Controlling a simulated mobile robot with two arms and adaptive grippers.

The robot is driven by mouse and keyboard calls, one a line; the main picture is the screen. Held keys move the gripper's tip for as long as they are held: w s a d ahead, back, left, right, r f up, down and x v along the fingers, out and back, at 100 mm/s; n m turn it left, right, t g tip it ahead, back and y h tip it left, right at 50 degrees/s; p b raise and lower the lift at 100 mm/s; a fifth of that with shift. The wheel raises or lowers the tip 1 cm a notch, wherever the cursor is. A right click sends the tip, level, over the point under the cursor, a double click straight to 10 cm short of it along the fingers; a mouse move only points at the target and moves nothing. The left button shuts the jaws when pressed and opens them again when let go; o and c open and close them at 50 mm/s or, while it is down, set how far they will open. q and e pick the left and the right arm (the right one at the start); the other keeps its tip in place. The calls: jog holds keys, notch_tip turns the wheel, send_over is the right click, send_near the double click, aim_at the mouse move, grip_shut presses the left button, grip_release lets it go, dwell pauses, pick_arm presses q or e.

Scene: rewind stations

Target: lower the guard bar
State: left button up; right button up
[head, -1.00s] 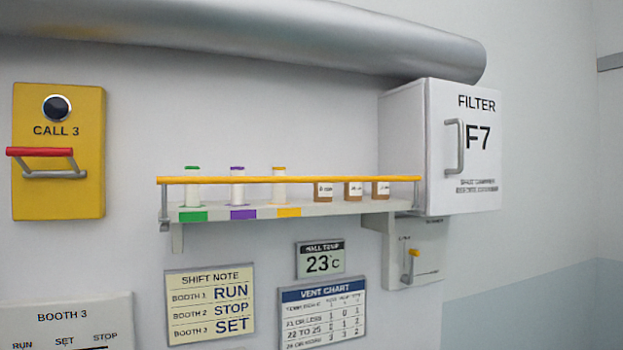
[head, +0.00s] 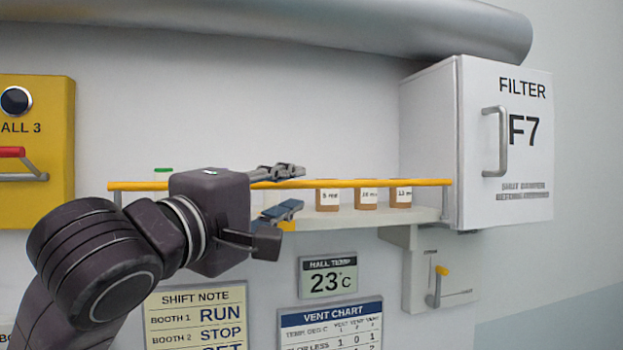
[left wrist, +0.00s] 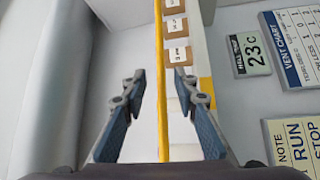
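The guard bar (head: 380,183) is a long yellow rail along the front of the wall shelf (head: 345,217), raised above the shelf's edge on a grey arm at each end. My left gripper (head: 290,190) is open in front of the bar, with one finger above it and one below. In the left wrist view the bar (left wrist: 161,110) runs between the two open fingers (left wrist: 160,76), with a gap on both sides. The arm and gripper hide part of the bar and shelf. My right gripper is not in view.
Small brown labelled boxes (head: 366,197) stand on the shelf behind the bar; a green-topped spool (head: 163,174) is partly hidden. The white filter cabinet (head: 520,150) is at right, a yellow call box (head: 50,110) at left, and a small lever (head: 437,285) below right.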

aim_at(304, 183)
pick_arm(q)
jog(key=shift+w+d+r+p, duration=0.2)
jog(key=shift+w+r+p, duration=0.15)
jog(key=shift+w+r, duration=0.1)
jog(key=x, duration=0.1)
jog(key=p+x, duration=0.1)
jog(key=x, duration=0.1)
jog(key=shift+f, duration=0.2)
jog(key=shift+w+d+f+p, duration=0.15)
jog(key=shift+w+d+p, duration=0.25)
jog(key=shift+w, duration=0.5)
jog(key=shift+s, duration=0.15)
jog(key=c, duration=0.7)
grip_shut()
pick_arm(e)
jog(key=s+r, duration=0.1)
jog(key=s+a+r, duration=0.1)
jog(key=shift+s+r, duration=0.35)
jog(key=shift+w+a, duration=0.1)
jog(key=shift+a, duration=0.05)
